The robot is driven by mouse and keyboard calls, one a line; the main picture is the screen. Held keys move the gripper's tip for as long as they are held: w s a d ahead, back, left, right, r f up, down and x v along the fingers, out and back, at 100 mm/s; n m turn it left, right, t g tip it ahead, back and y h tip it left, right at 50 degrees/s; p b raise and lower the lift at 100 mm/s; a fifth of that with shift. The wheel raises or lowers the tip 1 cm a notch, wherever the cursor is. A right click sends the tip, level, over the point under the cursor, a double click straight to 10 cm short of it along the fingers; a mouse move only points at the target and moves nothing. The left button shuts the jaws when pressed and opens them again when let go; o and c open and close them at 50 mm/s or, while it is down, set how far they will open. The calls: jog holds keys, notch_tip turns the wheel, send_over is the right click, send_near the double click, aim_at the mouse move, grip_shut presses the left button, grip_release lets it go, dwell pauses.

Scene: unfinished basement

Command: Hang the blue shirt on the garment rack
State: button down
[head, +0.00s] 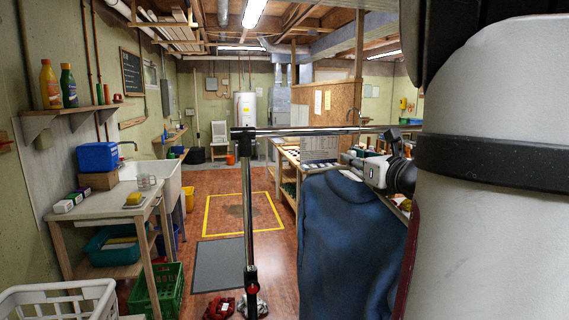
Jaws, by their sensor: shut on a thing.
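The blue shirt (345,245) hangs down below my gripper (372,172), right of the middle of the head view. My gripper is shut at the top of the shirt; the exact grip and any hanger are hard to make out. The garment rack (248,205) shows as a dark upright post with a metal rail running right from its top. The rail passes a little above my gripper and the shirt in the picture; I cannot tell the gap in depth. My own arm hides the rail's right end and part of the shirt's right side.
A workbench (289,170) stands behind the shirt. At left are a wooden table (98,212), a white sink (168,180), a green crate (170,290) and a white basket (60,300). Red and grey items (219,307) lie by the post's foot.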

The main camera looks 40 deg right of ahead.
jog(key=shift+b+x, duration=0.5)
jog(key=shift+x, duration=0.4)
jog(key=shift+s+f+b, duration=0.15)
jog(key=shift+f+b, duration=1.2)
jog(key=shift+f, duration=0.3)
jog(key=c, duration=1.5)
grip_release()
